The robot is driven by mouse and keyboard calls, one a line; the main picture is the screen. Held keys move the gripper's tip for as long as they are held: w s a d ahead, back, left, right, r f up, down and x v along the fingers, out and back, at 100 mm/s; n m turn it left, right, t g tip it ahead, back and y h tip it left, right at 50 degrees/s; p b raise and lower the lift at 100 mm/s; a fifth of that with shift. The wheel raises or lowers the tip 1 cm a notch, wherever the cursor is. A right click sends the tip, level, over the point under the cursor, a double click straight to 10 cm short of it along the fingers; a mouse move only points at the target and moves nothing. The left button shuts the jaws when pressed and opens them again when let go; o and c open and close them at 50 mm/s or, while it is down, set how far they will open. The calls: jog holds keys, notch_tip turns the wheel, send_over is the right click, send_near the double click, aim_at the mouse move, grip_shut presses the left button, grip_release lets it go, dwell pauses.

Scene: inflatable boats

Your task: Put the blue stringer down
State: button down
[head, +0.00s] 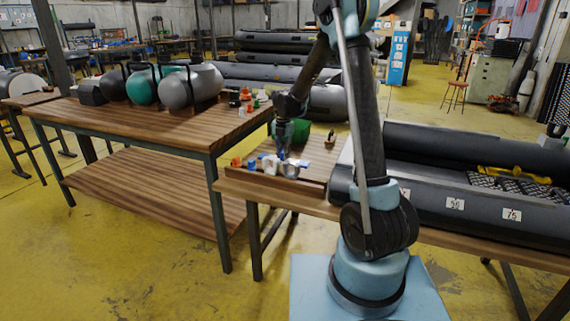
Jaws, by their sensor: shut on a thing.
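My gripper (282,148) hangs fingers down over the small wooden table right of centre in the head view. It is shut on the blue stringer (282,155), which shows only as a small blue patch at the fingertips. Its far end and full shape are too small to make out. Just below and around it are white and grey pieces (290,169). I cannot tell whether the blue stringer touches them or the wooden top (318,160).
A blue piece (251,165) and an orange piece (236,162) lie left of the gripper. A green box (299,131) stands behind it. A grey inflatable boat (440,194) lies to the right. A long wooden table (150,124) with grey and green tanks stands left.

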jog(key=shift+f, duration=2.1)
jog(key=c, duration=1.6)
grip_release()
jog(key=shift+o, duration=0.2)
notch_tip(320, 180, up, 12)
jog(key=shift+r, duration=0.1)
